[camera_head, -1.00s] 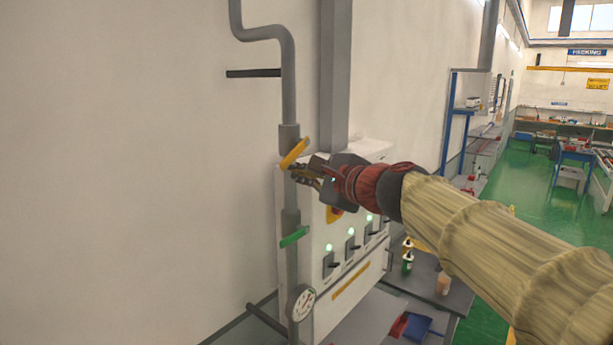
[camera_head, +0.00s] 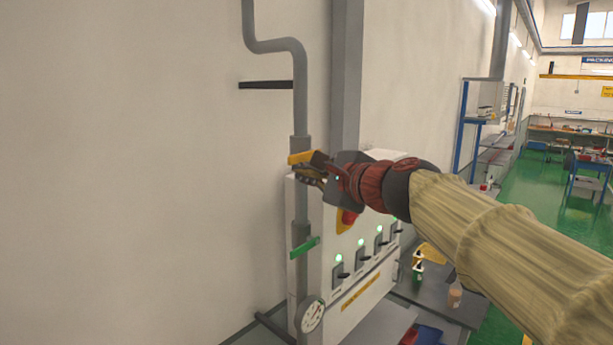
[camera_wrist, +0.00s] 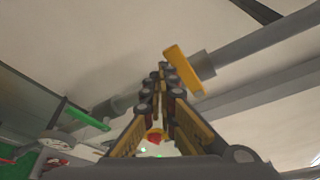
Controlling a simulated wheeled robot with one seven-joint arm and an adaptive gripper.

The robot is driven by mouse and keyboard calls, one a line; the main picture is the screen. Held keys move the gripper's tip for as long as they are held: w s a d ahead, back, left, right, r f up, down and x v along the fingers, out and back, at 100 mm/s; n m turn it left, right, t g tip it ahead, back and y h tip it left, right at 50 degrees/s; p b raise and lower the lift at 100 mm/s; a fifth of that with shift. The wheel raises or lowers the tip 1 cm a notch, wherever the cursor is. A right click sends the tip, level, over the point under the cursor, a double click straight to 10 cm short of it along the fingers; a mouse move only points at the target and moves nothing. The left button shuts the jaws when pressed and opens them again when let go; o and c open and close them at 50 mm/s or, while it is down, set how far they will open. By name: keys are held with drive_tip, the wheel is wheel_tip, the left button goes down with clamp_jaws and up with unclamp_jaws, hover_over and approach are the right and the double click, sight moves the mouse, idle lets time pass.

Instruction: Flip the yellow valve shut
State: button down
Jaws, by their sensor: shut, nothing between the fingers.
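The yellow valve handle (camera_head: 301,157) is on the vertical grey pipe (camera_head: 301,185) at the wall, and lies close to level in the head view. My gripper (camera_head: 308,174) is at the pipe, just below and beside the handle. In the wrist view the yellow handle (camera_wrist: 183,70) shows to the right of my fingertips (camera_wrist: 163,70). The fingers are shut together with nothing between them. The head view does not show clearly whether the fingers touch the handle.
A green handle (camera_head: 305,247) and a round gauge (camera_head: 311,316) are lower on the same pipe. A white panel box (camera_head: 350,255) with green lights, switches and a red button (camera_head: 349,217) stands right behind the pipe. A black bar (camera_head: 266,85) juts from the wall above.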

idle(0.4)
wheel_tip(320, 180, down, 4)
drive_tip(key=b, duration=0.4)
drive_tip(key=s+d+r+b, duration=0.1)
drive_tip(key=s+d+r, duration=0.2)
drive_tip(key=s+d, duration=0.2)
drive_tip(key=shift+s+d+r+b, duration=0.15)
drive_tip(key=shift+s+d+b, duration=0.25)
drive_tip(key=shift+d, duration=0.85)
